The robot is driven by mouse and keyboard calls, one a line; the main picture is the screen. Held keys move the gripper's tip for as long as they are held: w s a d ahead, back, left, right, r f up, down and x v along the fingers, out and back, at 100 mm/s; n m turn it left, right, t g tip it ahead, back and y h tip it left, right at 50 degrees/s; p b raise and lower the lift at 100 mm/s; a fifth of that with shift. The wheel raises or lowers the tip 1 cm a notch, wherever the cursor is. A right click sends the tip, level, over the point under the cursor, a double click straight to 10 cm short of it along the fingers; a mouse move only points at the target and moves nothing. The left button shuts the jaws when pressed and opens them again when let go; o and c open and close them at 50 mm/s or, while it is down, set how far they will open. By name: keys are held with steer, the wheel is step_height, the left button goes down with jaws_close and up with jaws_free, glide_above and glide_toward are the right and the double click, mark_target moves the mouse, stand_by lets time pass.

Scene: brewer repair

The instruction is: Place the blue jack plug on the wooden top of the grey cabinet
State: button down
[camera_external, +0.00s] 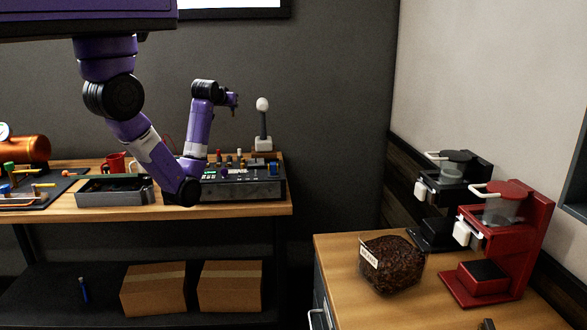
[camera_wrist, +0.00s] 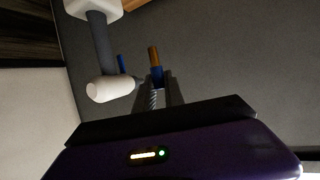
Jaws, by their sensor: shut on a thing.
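The blue jack plug (camera_wrist: 156,72) shows in the wrist view as a small piece with a blue body and a copper-coloured end. My gripper (camera_wrist: 155,88) is shut on it, with the copper end pointing away from the fingers. In the external view my gripper (camera_external: 233,103) is in the air above the workbench, left of the white-topped lever; the plug is too small to make out clearly there. The grey cabinet (camera_external: 320,292) stands at the lower right, away from my gripper. Its wooden top (camera_external: 345,262) has bare room at the front left.
The white-topped lever (camera_external: 263,125) rises close to my gripper. The workbench (camera_external: 250,209) holds a control box (camera_external: 240,187) and a grey tray (camera_external: 110,197).

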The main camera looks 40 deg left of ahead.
steer(key=w+d+f+m+t+h+b, duration=0.15)
steer(key=d+m+h, duration=0.25)
steer(key=d, duration=1.4)
steer(key=w+d+m+h+b, duration=0.1)
steer(key=w+d+m+h, duration=0.2)
steer(key=d, duration=1.5)
steer(key=s+d+f+m+g+h+b, duration=0.1)
steer(key=s+d+m+h, duration=0.3)
steer(key=d, duration=0.7)
steer(key=s+d+m+g+h+b, duration=0.1)
steer(key=s+d+h, duration=0.1)
steer(key=s+d, duration=0.75)
steer(key=s+d+f+m+g+h+b, duration=0.1)
steer(key=s+d+f+m+g+h, duration=0.15)
steer(key=s+d, duration=1.05)
steer(key=s+d+f+m+g+h+b, duration=0.1)
steer(key=s+d+f+m+g+h, duration=0.15)
steer(key=s+d, duration=1.1)
steer(key=f, duration=0.6)
steer(key=w+d+f, duration=0.1)
steer(key=f, duration=0.5)
steer(key=w+d+f+p, duration=0.1)
steer(key=f, duration=0.6)
steer(key=shift+w+d+f, duration=0.1)
steer(key=shift+w, duration=0.15)
